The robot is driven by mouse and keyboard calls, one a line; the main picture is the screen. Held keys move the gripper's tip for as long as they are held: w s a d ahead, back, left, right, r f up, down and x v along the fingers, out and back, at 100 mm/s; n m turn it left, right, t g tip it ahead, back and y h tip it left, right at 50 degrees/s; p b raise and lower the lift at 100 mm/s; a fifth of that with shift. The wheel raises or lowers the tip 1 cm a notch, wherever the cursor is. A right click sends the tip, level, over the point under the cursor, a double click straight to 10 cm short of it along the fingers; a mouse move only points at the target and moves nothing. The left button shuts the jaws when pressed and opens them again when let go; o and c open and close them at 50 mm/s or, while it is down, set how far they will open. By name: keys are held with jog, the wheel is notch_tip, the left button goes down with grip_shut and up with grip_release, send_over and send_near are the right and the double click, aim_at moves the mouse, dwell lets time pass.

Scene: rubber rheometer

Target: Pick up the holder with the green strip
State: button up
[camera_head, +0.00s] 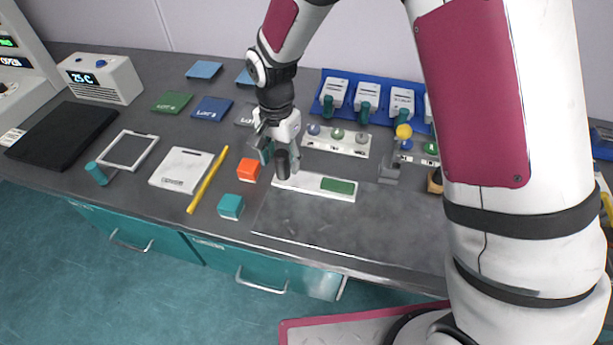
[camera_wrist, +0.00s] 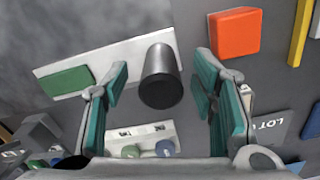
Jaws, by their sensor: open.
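The holder (camera_head: 314,191) is a long white bar lying on the dark bench below my gripper. Its green strip (camera_head: 338,186) is on the right part of the bar, and a dark grey upright cylindrical handle (camera_head: 283,165) stands near its left end. In the wrist view the white bar (camera_wrist: 112,65), the green strip (camera_wrist: 68,81) and the handle (camera_wrist: 161,80) all show. My gripper (camera_head: 280,155) is open, its teal-padded fingers on either side of the handle with a gap on each side; the wrist view shows the same gripper (camera_wrist: 162,72).
An orange block (camera_head: 248,170) and a teal block (camera_head: 231,206) lie left of the holder. A yellow bar (camera_head: 207,181) lies beyond them. A white strip with several round knobs (camera_head: 336,140) is behind the holder. The bench mat (camera_head: 340,225) in front is clear.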

notch_tip(320, 180, down, 3)
jog(key=shift+f, duration=0.15)
grip_shut()
dwell(0.4)
